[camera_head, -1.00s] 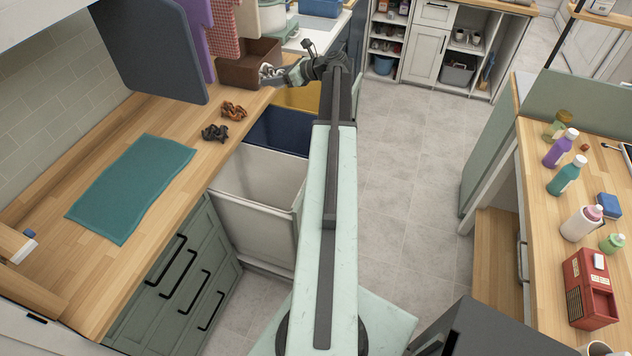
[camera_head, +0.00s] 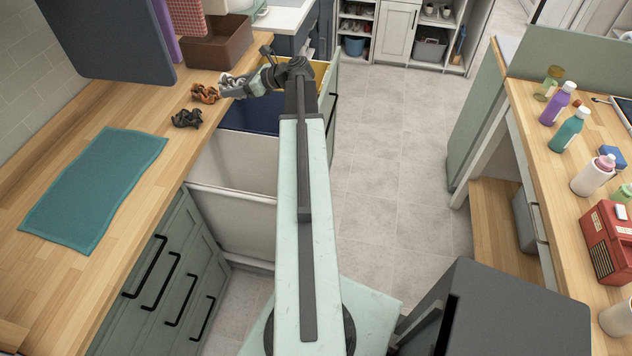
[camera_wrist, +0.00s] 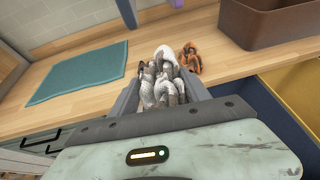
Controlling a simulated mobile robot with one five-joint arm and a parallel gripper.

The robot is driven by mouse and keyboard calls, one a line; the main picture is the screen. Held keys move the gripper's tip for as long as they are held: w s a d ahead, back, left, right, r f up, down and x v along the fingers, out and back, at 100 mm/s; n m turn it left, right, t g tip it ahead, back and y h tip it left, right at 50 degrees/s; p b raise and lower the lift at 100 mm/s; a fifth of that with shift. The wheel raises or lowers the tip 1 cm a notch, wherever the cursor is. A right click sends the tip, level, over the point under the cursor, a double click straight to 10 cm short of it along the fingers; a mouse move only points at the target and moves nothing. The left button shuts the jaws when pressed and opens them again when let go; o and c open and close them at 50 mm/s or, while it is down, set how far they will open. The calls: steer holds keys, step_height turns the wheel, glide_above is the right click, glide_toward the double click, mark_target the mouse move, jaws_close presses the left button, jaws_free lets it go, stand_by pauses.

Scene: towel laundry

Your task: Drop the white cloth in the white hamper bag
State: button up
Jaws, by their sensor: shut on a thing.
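The crumpled white cloth (camera_wrist: 160,82) is pinched between the fingers of my gripper (camera_wrist: 162,92) in the wrist view. In the head view my gripper (camera_head: 240,86) and the white cloth (camera_head: 229,84) are near the counter edge, right of a brown cloth. The white hamper bag (camera_head: 232,215) is a pull-out bin under the counter front, nearer to me than the gripper. Its opening shows, but my arm covers its right side. The cloth is apart from the bag.
A dark blue bag (camera_head: 250,118) and a yellow bag (camera_head: 319,70) stand beyond the white one. A brown cloth (camera_head: 206,94), a black cloth (camera_head: 187,118), a teal towel (camera_head: 95,190) and a brown box (camera_head: 218,42) are on the counter. The floor at right is clear.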

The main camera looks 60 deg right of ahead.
steer(key=s+a+f+b, duration=0.1)
steer(key=a+f+b, duration=0.2)
steer(key=f+b, duration=0.4)
steer(key=s+a+f+b, duration=0.2)
steer(key=f+b, duration=0.4)
steer(key=f, duration=0.4)
steer(key=shift+a+f+b, duration=0.15)
steer(key=shift+a+b, duration=0.25)
steer(key=shift+a, duration=0.05)
steer(key=o, duration=1.4)
steer(key=shift+o, duration=0.2)
steer(key=shift+s, duration=0.15)
